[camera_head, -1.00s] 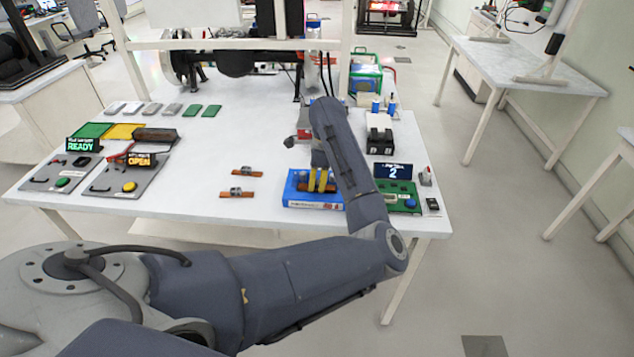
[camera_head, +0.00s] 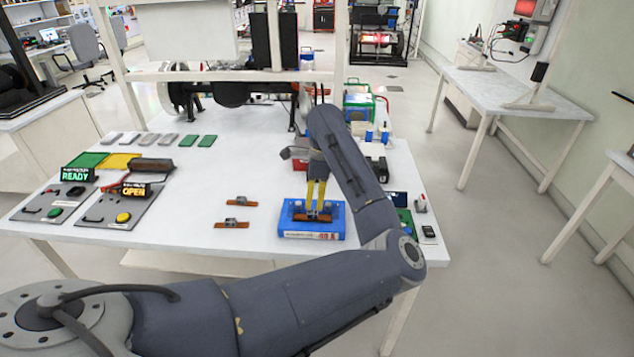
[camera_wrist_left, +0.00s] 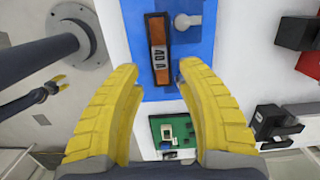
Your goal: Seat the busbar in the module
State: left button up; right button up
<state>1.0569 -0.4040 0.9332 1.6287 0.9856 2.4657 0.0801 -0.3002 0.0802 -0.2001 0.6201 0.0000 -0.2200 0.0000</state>
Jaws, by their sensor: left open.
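The blue module (camera_head: 288,226) lies near the front of the white table, and an orange-brown busbar (camera_head: 303,217) lies on its top. In the left wrist view the busbar (camera_wrist_left: 158,50) sits lengthwise in a dark recess of the module (camera_wrist_left: 203,50), beside a grey round-ended part. How deep it sits I cannot tell. My left gripper (camera_head: 315,207) is over the module; its yellow fingers (camera_wrist_left: 158,80) are apart, with nothing between them, and apart from the busbar. My right gripper (camera_wrist_left: 57,86) shows small at the left of the wrist view; its jaw state is unclear.
Two more orange-brown bars with grey clips (camera_head: 239,202) (camera_head: 232,224) lie left of the module. A green board (camera_wrist_left: 172,133) is beside the module. Panels reading READY (camera_head: 77,174) and OPEN (camera_head: 136,189) stand at the table's left. The table's middle is clear.

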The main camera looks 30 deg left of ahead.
aim_at(317, 212)
pick_arm(q)
notch_tip(317, 212, up, 6)
jog(key=shift+w+d, duration=0.15)
jog(key=shift+d, duration=0.15)
dwell(0.4)
